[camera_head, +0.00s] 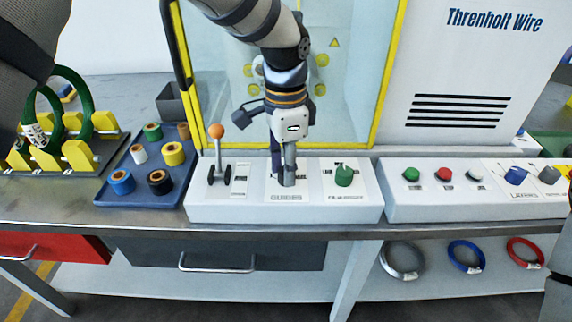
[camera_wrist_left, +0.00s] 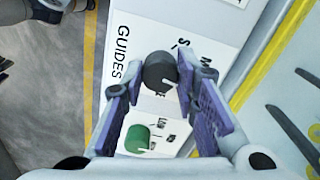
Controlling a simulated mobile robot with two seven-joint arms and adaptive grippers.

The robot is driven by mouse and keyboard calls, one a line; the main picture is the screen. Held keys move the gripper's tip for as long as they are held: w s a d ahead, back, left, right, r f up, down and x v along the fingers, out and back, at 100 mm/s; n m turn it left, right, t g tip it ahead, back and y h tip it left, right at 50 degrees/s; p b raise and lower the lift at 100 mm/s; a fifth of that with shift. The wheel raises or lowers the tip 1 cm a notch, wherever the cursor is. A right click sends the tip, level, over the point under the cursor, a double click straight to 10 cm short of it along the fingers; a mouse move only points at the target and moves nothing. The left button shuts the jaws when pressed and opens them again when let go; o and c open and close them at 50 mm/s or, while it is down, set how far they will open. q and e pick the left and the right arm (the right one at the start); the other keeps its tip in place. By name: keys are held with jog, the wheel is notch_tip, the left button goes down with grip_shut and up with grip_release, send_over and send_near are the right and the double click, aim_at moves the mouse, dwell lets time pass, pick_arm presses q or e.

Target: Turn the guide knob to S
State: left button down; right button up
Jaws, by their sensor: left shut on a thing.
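The guide knob is a dark grey round knob on the white panel marked GUIDES; it shows in the left wrist view (camera_wrist_left: 159,72). In the head view it is mostly hidden by my left gripper (camera_head: 284,176), which points down over it. In the wrist view the two fingers stand on either side of the knob, shut on it. Letters, including an S, show on the plate beside the knob but are partly covered. My right gripper is not in view.
A green knob (camera_head: 344,176) sits to the right on the same control box (camera_head: 230,208). An orange-topped lever (camera_head: 216,132) stands to the left. A glass enclosure with yellow edges (camera_head: 384,75) rises close behind. A blue tray (camera_head: 115,192) with several spools lies farther left.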

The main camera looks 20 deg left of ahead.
pick_arm(q)
jog(key=n, duration=0.4)
jog(key=shift+n, duration=0.3)
jog(key=n, duration=0.3)
jog(key=shift+n, duration=0.3)
jog(key=n, duration=0.4)
jog(key=shift+s, duration=0.1)
jog(key=shift+n, duration=2.2)
jog(key=c, duration=1.2)
grip_release()
jog(key=shift+c, duration=0.2)
